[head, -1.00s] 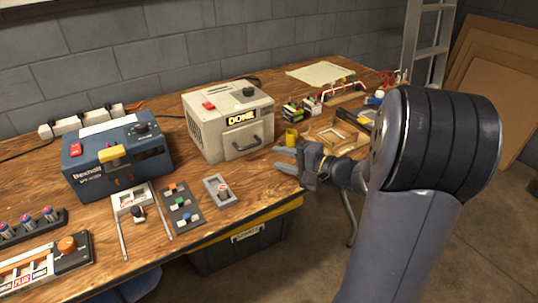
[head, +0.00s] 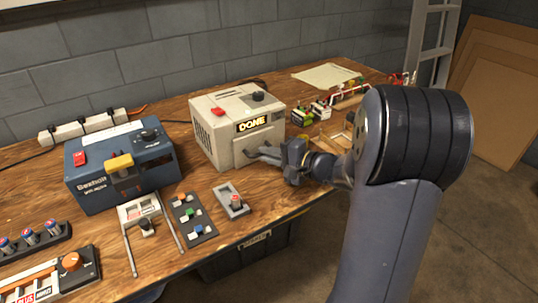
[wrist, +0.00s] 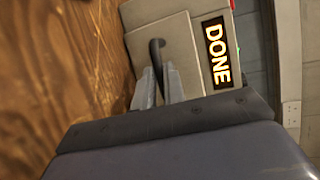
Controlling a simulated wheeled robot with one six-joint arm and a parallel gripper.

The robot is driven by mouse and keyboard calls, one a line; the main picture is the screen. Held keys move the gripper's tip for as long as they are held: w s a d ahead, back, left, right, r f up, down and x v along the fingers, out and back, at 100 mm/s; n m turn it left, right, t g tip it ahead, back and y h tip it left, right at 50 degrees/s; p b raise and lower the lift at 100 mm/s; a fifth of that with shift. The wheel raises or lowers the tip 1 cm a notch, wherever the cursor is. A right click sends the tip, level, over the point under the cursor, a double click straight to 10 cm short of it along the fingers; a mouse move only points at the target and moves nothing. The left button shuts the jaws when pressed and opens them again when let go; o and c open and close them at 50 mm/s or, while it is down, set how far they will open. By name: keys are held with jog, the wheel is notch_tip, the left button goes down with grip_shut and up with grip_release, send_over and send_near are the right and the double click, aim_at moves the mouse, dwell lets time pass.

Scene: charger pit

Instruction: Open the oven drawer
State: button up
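The oven is a beige box with a lit DONE sign (head: 252,124), standing on the wooden bench in the head view. Its flat drawer front (wrist: 183,57) looks closed in the wrist view. The dark curved drawer handle (wrist: 155,50) stands out from that front. My gripper (head: 262,154) is right at the drawer front in the head view, covering most of the handle. In the wrist view my two fingers (wrist: 159,78) are apart, with the handle's near part between or just beyond their tips. I cannot tell whether they touch it.
A blue machine (head: 122,165) with a yellow handle stands left of the oven. A grey slotted frame (head: 146,213), a button panel (head: 193,216) and a small switch box (head: 231,200) lie in front. Connectors and wires (head: 325,110) lie to the right.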

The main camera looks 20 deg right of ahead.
grip_shut()
jog(key=shift+s+d, duration=0.1)
jog(key=shift+s, duration=0.1)
jog(key=s+d+b, duration=0.3)
jog(key=s+d, duration=0.1)
jog(key=s, duration=0.9)
jog(key=shift+s+d, duration=0.2)
jog(key=shift+s, duration=0.05)
jog(key=o, duration=0.6)
grip_release()
jog(key=shift+p+v, duration=0.75)
jog(key=shift+v, duration=4.65)
